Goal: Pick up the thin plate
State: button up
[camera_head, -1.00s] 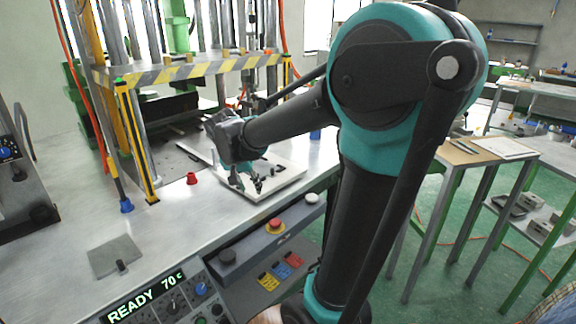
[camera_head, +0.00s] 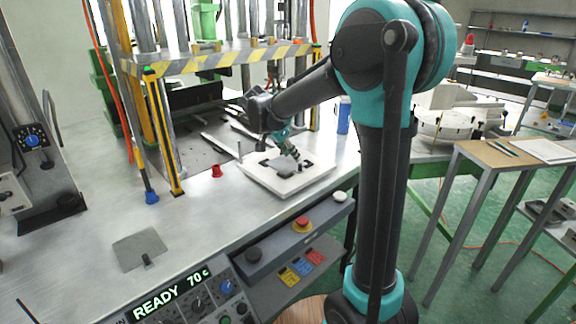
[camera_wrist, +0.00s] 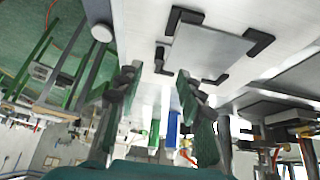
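A thin grey square plate (camera_head: 284,167) lies on a white board (camera_head: 262,183) on the metal table, framed by black corner brackets. The wrist view shows this plate (camera_wrist: 208,48) at the top, flat between the brackets, with its near side toward my fingers. My gripper (camera_head: 298,158) is over the board's right part, beside the plate. In the wrist view my gripper (camera_wrist: 160,82) is open and empty, its fingers apart and clear of the plate. Another flat grey plate (camera_head: 140,249) with a small dark tab lies at the table's front left.
A press with a yellow-black striped crossbar (camera_head: 220,62) stands behind the board. A small red part (camera_head: 216,171) and a blue cylinder (camera_head: 344,115) stand near the board. A control panel (camera_head: 190,300) lines the front edge. Bare table lies left of the board.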

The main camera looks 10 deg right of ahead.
aim_at(298, 171)
jog(key=shift+x, duration=3.8)
jog(key=shift+r, duration=0.1)
jog(key=shift+c, duration=0.6)
grip_shut()
